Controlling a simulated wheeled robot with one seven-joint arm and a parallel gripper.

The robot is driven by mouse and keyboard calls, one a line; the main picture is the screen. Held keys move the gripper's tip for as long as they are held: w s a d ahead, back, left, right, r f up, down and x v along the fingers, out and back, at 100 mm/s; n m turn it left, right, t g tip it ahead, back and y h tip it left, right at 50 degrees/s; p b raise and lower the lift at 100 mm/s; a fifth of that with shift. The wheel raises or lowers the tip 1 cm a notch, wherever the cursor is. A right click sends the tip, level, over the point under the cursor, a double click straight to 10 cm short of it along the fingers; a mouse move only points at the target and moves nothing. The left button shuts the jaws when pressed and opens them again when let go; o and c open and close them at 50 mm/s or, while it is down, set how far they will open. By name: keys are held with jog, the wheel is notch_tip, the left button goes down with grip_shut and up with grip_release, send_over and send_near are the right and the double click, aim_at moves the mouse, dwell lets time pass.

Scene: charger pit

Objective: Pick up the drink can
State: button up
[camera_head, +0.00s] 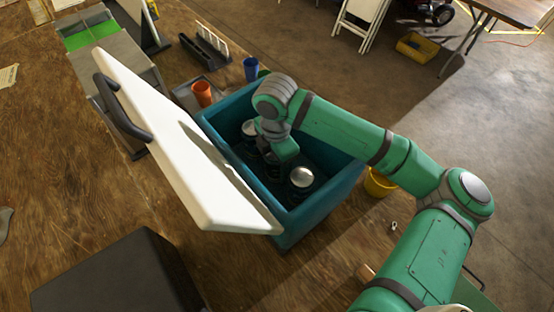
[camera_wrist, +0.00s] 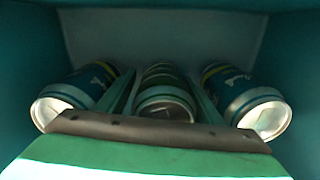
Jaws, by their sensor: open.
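A teal cooler (camera_head: 330,217) stands open with cans inside. One can (camera_head: 302,178) stands near its front right and another (camera_head: 249,130) toward its back left. My gripper (camera_head: 275,162) reaches down into the cooler between them. In the wrist view, a green-banded can (camera_wrist: 165,103) sits in the middle between my two open fingers, one on each side. Whether the fingers touch it I cannot tell. A blue can (camera_wrist: 75,92) is at the left and another blue can (camera_wrist: 242,95) at the right, both outside the fingers. The head view mostly hides the middle can behind my gripper.
The cooler's white lid (camera_head: 175,140) leans open at the left, with a dark handle (camera_head: 122,108). The cooler walls closely surround my gripper. An orange cup (camera_head: 202,93) and a blue cup (camera_head: 251,68) stand behind. A yellow bucket (camera_head: 379,184) is at the right.

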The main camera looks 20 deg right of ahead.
jog(key=shift+s+d, duration=0.2)
jog(key=shift+c, duration=0.3)
jog(key=shift+w+a, duration=0.1)
jog(key=shift+a, duration=0.35)
jog(key=c, duration=1)
jog(key=shift+c, duration=0.2)
jog(key=shift+d+r, duration=0.15)
jog(key=shift+d, duration=0.05)
